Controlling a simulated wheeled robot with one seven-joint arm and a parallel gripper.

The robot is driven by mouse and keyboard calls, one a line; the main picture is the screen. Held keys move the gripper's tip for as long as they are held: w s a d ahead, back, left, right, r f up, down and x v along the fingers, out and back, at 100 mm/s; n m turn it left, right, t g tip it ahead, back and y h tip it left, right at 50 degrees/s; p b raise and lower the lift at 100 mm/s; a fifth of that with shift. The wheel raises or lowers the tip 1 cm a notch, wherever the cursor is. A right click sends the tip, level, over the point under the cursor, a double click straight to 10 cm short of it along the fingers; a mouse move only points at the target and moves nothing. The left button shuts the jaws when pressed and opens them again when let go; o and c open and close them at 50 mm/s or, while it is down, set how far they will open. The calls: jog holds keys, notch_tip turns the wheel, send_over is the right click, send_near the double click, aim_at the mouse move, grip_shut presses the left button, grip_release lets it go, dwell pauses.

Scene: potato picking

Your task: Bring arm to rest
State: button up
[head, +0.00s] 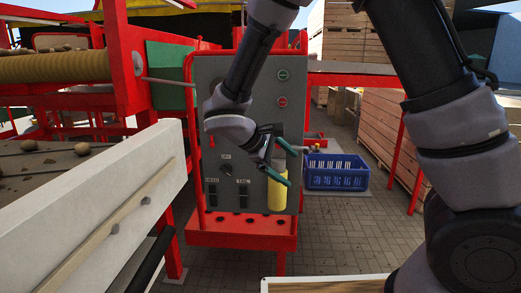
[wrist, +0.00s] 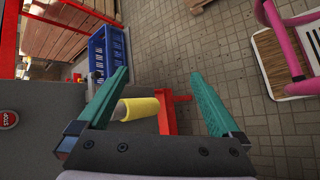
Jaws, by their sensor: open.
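My arm reaches out from the right side of the head view and bends down toward a grey control panel (head: 230,92). My gripper (head: 292,167) is at the panel's right part, its two green fingers apart with nothing seen between them. The wrist view also shows my gripper (wrist: 160,78) with its fingers spread wide. A yellow cylinder (head: 278,197) is on the panel's lower right, just below the gripper. In the wrist view the yellow cylinder (wrist: 140,108) shows beyond the fingers; I cannot tell the exact gap. My arm hides part of the panel.
A blue crate (head: 337,171) stands on the paved floor behind the panel, with wooden boxes (head: 385,125) beyond. A conveyor with a white side board (head: 105,205) and potatoes (head: 82,149) is at left. A pink frame (wrist: 275,40) shows at right in the wrist view.

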jog(key=s+d+r+m+t+y, duration=0.1)
jog(key=s+d+r+m+y, duration=0.4)
jog(key=d+r+m, duration=0.3)
jog(key=s+d+r+m+t+y, duration=0.1)
jog(key=s+d+r+m+y, duration=0.4)
jog(key=d+r+m, duration=0.3)
notch_tip(320, 180, up, 4)
jog(key=shift+s+d+r+t+y, duration=0.15)
jog(key=shift+s+d+t+y, duration=0.2)
jog(key=shift+s+d, duration=0.4)
jog(key=shift+w+d, duration=0.15)
